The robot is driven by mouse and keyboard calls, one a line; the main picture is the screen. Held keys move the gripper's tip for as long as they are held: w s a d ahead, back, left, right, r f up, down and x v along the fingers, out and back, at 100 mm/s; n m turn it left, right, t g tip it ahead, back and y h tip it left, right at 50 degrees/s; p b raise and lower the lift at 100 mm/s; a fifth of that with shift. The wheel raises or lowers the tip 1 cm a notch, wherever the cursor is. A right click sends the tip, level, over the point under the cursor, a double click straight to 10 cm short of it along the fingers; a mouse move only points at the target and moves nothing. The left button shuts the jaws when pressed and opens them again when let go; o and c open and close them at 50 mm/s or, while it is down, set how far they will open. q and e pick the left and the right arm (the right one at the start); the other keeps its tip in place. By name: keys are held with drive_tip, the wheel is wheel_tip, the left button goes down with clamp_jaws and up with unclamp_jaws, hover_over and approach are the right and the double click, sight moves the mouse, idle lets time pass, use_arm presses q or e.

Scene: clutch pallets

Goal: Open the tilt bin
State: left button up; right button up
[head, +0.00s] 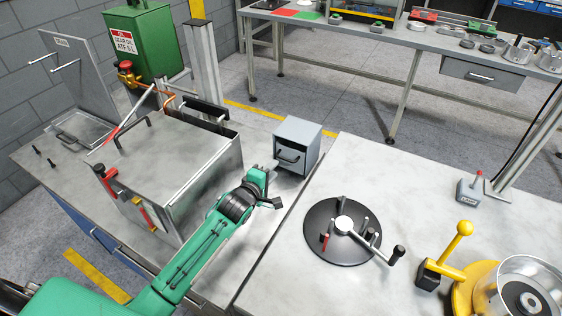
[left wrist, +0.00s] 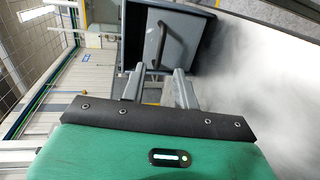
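The tilt bin (head: 297,146) is a small grey box with a dark bar handle (head: 288,158) on its front. My left gripper (head: 274,187) is just in front of the bin, below and left of the handle in the head view. In the left wrist view, the bin front (left wrist: 186,38) and its handle (left wrist: 163,42) lie ahead of the fingers. The left gripper (left wrist: 158,87) is open, with nothing between its fingers. The handle looks apart from the fingers. My right gripper is not in view.
A steel tank with a lid (head: 175,155) stands left of my left arm. The worktop between bin and fixture is clear.

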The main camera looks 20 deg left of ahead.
sight(293, 155)
use_arm(q)
drive_tip(key=shift+x, duration=3.15)
clamp_jaws()
